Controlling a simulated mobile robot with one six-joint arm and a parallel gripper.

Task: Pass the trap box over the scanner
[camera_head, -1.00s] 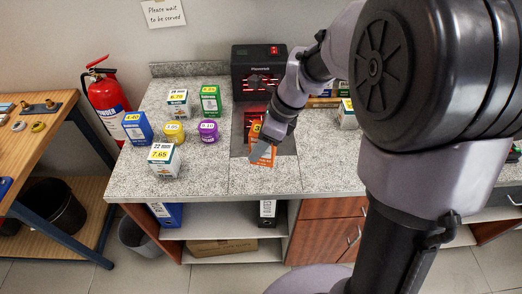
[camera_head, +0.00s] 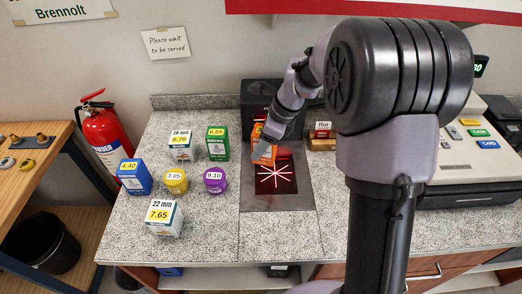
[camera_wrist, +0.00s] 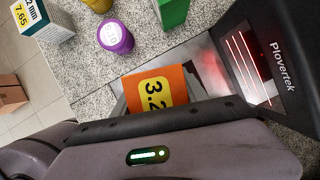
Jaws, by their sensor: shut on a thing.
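An orange box (camera_head: 264,152) with a yellow price label is in my gripper (camera_head: 272,133), which is shut on it. No word naming it as the trap box is readable. In the wrist view the orange box (camera_wrist: 158,90) shows a label starting "3.2"; the rest is cut off. The scanner has a dark upright tower (camera_head: 257,93) and a flat plate with a glass window (camera_head: 277,179) lit by a red star pattern. The box is over the plate, near the window's back-left edge. The scanner tower (camera_wrist: 262,65) shows red lines in the wrist view.
Several priced items stand left of the scanner: a blue box (camera_head: 134,177), a yellow tub (camera_head: 175,181), a purple tub (camera_head: 215,180), a green box (camera_head: 217,144) and white boxes (camera_head: 163,217). A till (camera_head: 470,140) is at right. The front counter is clear.

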